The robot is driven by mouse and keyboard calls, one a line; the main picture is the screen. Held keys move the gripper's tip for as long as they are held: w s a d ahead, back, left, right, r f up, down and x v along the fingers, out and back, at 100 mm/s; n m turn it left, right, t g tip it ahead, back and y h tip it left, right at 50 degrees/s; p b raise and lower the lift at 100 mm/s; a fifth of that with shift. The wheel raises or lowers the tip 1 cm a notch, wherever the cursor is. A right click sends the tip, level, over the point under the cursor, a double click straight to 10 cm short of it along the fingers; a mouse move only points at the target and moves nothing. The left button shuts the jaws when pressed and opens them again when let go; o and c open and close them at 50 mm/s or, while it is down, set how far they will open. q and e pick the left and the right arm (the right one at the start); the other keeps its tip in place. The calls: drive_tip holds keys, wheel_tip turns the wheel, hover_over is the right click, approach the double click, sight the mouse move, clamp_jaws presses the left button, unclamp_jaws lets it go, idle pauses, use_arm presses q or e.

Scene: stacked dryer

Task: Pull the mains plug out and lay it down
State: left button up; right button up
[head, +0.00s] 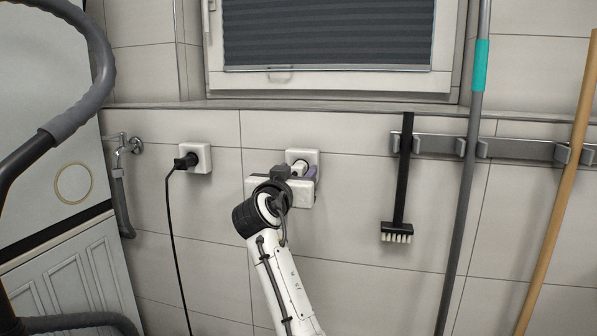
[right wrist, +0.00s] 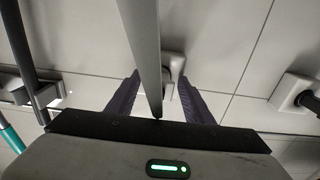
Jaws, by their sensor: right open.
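My right gripper (head: 297,174) is at the middle wall socket (head: 303,156), under the window. A pale plug (head: 299,167) shows at that socket, partly hidden by the gripper. In the right wrist view the two purple fingers (right wrist: 157,98) are apart, with the socket (right wrist: 174,63) beyond and between them. A grey bar crosses in front there and hides part of the plug; I cannot tell whether the fingers touch it. A black plug (head: 186,161) with a hanging black cord sits in the left wall socket (head: 201,157). My left gripper is not in view.
A black brush (head: 403,190), a grey pole with a teal grip (head: 481,65) and a wooden pole (head: 562,190) are at the wall rail (head: 437,146). A tap (head: 125,145) and white appliances (head: 65,180) stand left, behind a dark looping tube (head: 75,120).

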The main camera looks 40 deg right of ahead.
clamp_jaws()
drive_tip(key=shift+v, duration=3)
